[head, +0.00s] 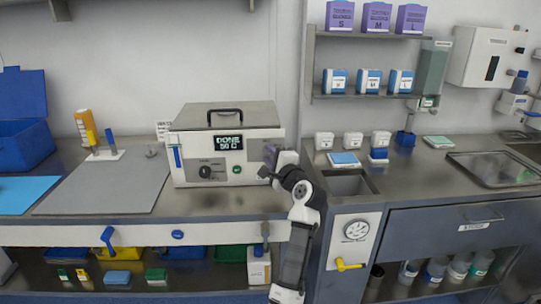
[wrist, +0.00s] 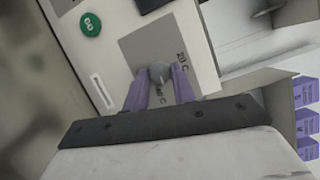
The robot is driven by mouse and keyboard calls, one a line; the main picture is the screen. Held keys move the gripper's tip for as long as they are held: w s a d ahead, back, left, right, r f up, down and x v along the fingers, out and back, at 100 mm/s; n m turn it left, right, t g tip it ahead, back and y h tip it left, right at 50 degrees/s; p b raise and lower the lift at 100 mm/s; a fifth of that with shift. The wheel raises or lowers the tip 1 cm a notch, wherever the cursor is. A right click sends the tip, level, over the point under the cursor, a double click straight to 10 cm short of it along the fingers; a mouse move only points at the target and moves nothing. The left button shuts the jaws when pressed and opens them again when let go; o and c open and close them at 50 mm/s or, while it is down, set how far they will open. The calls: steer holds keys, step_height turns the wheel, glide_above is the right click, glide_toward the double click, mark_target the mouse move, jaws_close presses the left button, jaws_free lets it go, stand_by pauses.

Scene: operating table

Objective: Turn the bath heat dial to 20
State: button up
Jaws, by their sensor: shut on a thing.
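The bath (head: 225,120) is a cream box with a metal lid and black handle at the counter's back. Its display (head: 229,142) reads DONE 50 C. My gripper (head: 270,158) is at the right end of its front panel, hiding the dial there. In the wrist view my gripper's purple fingers (wrist: 160,85) are shut on the round grey heat dial (wrist: 159,72), one on each side. A 20 C mark lies up and right of the dial. Another mark, partly unclear, lies below it between the fingers. The pointer's exact direction is hard to tell.
A green GO button (wrist: 90,24) is left of the dial; it also shows in the head view (head: 237,169). A black knob (head: 205,172) is farther left. A grey mat (head: 105,185) lies left of the bath, and a sink (head: 348,184) is to the right.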

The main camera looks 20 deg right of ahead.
steer(key=n, duration=0.1)
steer(key=n+g+p, duration=0.1)
steer(key=n, duration=0.2)
steer(key=shift+r+g+h+p, duration=0.25)
steer(key=shift+g+h+p, duration=0.05)
steer(key=shift+p, duration=0.05)
steer(key=n, duration=0.1)
steer(key=n+g+h+p, duration=0.1)
steer(key=n, duration=0.1)
steer(key=shift+a+r+n+g, duration=0.1)
steer(key=shift+r+n+g, duration=0.05)
steer(key=shift+n+g, duration=0.15)
steer(key=n+h, duration=0.1)
steer(key=n+g+p, duration=0.1)
steer(key=n, duration=0.1)
steer(key=shift+w+a+r+h, duration=0.1)
steer(key=shift+a+h, duration=0.05)
steer(key=shift+h, duration=0.25)
steer(key=shift+a+n+g+h+p, duration=0.15)
steer(key=shift+n+g+h+p, duration=0.3)
steer(key=shift+n+h, duration=0.75)
steer(key=shift+n, duration=0.4)
steer(key=o, duration=1)
